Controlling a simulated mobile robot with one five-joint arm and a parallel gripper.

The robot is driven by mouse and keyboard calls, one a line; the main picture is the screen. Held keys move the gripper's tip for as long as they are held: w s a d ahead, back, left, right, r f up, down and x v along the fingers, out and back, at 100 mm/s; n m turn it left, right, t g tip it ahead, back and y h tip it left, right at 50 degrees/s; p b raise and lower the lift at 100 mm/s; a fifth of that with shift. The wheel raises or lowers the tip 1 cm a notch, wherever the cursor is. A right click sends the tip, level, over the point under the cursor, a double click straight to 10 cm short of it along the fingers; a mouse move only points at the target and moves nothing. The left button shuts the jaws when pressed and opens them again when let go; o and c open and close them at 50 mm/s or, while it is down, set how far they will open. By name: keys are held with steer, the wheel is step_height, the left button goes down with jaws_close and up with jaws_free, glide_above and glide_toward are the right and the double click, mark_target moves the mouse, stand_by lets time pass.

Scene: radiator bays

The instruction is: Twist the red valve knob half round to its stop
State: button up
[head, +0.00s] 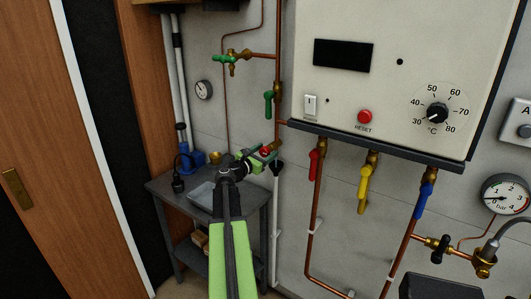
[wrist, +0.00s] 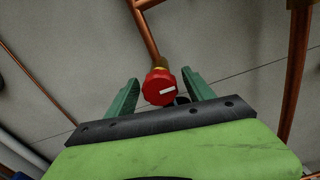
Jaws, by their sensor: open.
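The red valve knob (wrist: 158,88) sits at the end of a copper pipe and shows between my gripper's two green fingers in the wrist view. A white mark on its face points right, tilted slightly up. My gripper (wrist: 160,77) is open, with one finger on each side of the knob and a visible gap to both. In the head view the red knob (head: 265,150) is small and partly hidden by my gripper (head: 262,155) at the wall pipe. I cannot tell how deep the fingers reach along the knob.
A white boiler panel (head: 390,60) juts out at upper right, with red (head: 314,168), yellow (head: 364,185) and blue (head: 424,198) lever valves below. A green lever valve (head: 268,100) sits above the knob. A grey side table (head: 165,185) stands at lower left.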

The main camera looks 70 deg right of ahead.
jaws_close()
stand_by(0.4)
steer(key=shift+m, duration=0.3)
steer(key=m, duration=0.3)
steer(key=shift+m, duration=0.4)
steer(key=m, duration=0.4)
steer(key=shift+m, duration=0.3)
steer(key=m, duration=0.4)
steer(key=shift+m, duration=2.5)
